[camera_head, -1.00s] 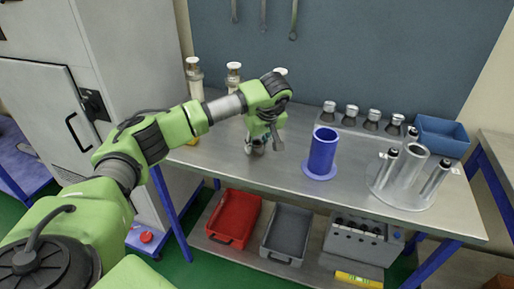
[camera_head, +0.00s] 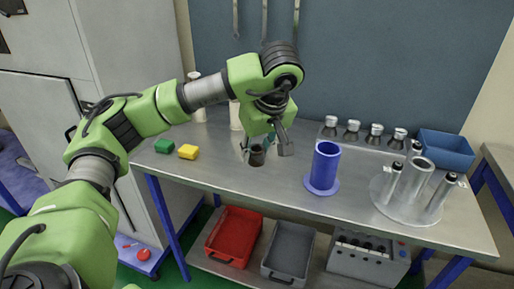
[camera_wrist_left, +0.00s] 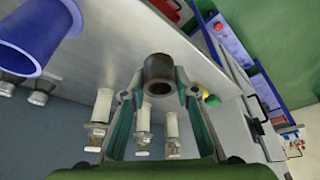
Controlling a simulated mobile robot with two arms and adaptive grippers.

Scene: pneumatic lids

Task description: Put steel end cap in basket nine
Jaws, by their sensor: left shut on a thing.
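My left gripper (camera_head: 257,147) is shut on a short, dark, hollow metal cap (camera_head: 257,156), which looks like the steel end cap. In the left wrist view the cap (camera_wrist_left: 159,71) sits between the two fingertips, its round opening showing. The gripper is over the middle-left of the steel table; the gap below the cap is hard to judge. A blue basket (camera_head: 446,152) stands at the table's back right. A red basket (camera_head: 234,237) and a grey basket (camera_head: 290,256) are on the lower shelf. I can read no number on any basket. My right gripper is not in view.
A blue flanged cylinder (camera_head: 325,166) stands right of the gripper. Several metal-topped pieces (camera_head: 353,130) line the back. Green (camera_head: 164,146) and yellow (camera_head: 188,152) blocks lie left. The table front is clear.

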